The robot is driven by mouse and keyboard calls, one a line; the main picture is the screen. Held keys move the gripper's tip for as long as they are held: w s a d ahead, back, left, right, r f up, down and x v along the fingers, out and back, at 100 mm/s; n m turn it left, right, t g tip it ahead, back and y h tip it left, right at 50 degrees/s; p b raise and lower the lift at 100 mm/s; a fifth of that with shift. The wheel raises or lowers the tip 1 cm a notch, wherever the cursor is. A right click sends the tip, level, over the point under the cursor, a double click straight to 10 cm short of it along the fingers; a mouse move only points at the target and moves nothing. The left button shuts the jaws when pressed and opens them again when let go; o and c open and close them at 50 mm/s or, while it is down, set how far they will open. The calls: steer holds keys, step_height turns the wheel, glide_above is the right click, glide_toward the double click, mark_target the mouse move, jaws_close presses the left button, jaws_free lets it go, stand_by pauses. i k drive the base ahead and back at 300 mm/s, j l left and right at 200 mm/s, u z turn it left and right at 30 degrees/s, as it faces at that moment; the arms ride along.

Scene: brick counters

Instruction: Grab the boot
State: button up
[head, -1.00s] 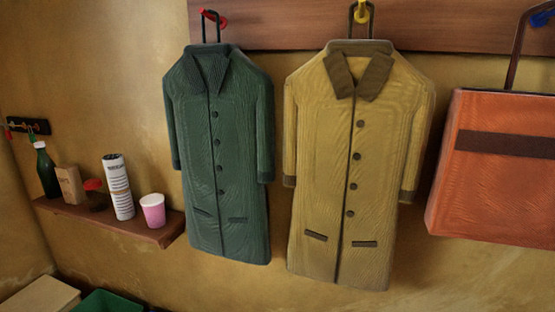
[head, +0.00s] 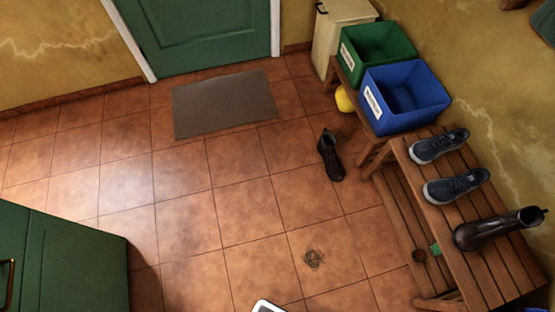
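Two dark boots show in the head view. One boot (head: 330,158) is on the tiled floor near the middle, left of the bench, with its toe toward the bottom of the picture. The other boot (head: 498,229), dark brown and shiny, rests on the slatted wooden bench (head: 477,268) at the right, its toe to the left and its shaft to the right. My gripper is not in view.
Two dark sneakers (head: 456,186) share the bench. Green (head: 349,52) and blue (head: 372,102) bins stand behind it, with a yellow object (head: 344,99) beside them. A grey mat (head: 222,104) lies before the green door (head: 195,30). A green cabinet (head: 70,262) fills the lower left. The middle floor is mostly clear.

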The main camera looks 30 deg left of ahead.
mark_target(335, 171)
steer(key=k+u, duration=0.4)
steer(key=i+j+z, duration=0.1)
steer(key=i+j, duration=0.55)
steer(key=i+j+z, duration=0.1)
steer(key=i+j, duration=1.25)
steer(key=i+j+z, duration=0.15)
steer(key=i+j, duration=0.5)
steer(key=j, duration=0.15)
